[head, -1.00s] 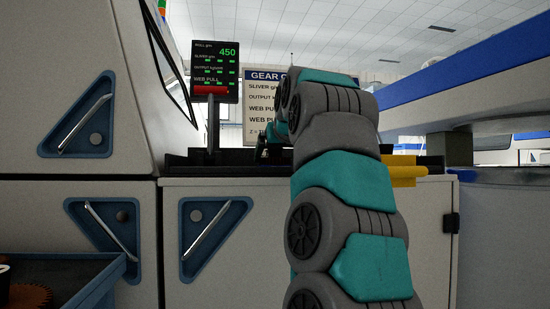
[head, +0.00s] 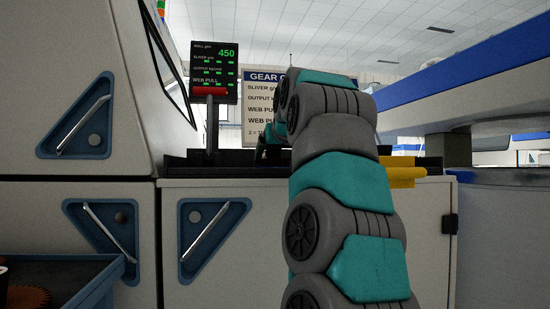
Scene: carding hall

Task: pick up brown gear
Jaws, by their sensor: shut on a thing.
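A brown gear (head: 28,298) with a toothed rim lies in the dark blue tray (head: 85,262) at the lower left, cut off by the picture's edge. My gripper (head: 261,154) is far from it, small and dark, low over the black ledge in front of the sign. My arm hides much of the gripper. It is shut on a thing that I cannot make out.
A black display (head: 214,72) reading 450 stands on the black ledge (head: 185,163) left of my arm. A sign (head: 258,100) stands behind. A yellow part (head: 403,173) sticks out right of my arm. White machine panels (head: 240,275) close off the front.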

